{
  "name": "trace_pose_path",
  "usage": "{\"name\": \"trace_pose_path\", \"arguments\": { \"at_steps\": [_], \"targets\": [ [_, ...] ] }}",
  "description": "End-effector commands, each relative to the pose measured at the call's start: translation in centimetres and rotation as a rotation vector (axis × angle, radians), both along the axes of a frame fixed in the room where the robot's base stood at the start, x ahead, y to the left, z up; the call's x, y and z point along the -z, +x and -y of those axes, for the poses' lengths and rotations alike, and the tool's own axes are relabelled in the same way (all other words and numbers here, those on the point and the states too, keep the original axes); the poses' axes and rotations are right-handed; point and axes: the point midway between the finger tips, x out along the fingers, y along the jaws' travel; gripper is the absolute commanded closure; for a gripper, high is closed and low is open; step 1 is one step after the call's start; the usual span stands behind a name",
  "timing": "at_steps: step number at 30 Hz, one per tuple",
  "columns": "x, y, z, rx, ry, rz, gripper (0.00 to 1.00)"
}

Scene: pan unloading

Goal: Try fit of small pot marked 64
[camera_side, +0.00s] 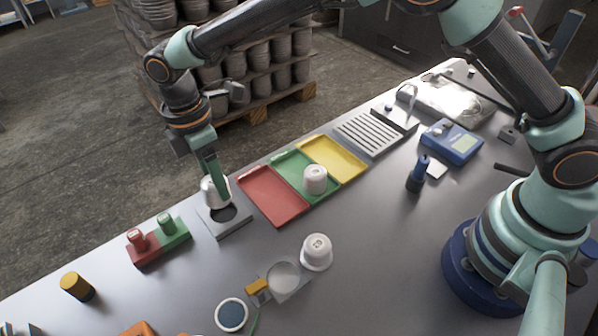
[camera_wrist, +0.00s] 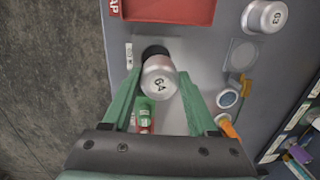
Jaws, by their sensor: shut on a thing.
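A small silvery pot (camera_side: 215,191) is between the fingers of my gripper (camera_side: 211,178), which is shut on it. In the wrist view the pot (camera_wrist: 160,80) shows a mark on its top that reads like "G4". The pot is over a grey square plate (camera_side: 239,229) with a round black opening (camera_side: 226,213). In the wrist view the opening (camera_wrist: 154,51) shows partly beyond the pot, so the two are not lined up in that picture. I cannot tell whether the pot touches the plate; its underside is hidden.
Red (camera_side: 272,207), green (camera_side: 290,163) and yellow (camera_side: 333,154) trays lie behind the plate; a white pot (camera_side: 315,179) stands in the green one. A pot marked "G3" (camera_wrist: 265,16) stands apart. A red and green block with two plugs (camera_side: 160,243) sits left of the plate.

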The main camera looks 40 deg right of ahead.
Motion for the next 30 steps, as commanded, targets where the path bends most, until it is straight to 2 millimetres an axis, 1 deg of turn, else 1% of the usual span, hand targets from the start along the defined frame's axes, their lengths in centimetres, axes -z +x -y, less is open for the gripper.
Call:
{"name": "trace_pose_path", "arguments": {
  "at_steps": [18,24,30],
  "targets": [
    [3.2,0.0,0.1,0.001,-0.001,-0.001,1.00],
    [3.8,0.0,0.0,0.001,0.000,0.000,1.00],
    [3.8,0.0,0.0,0.001,0.000,0.000,1.00]
  ]
}}
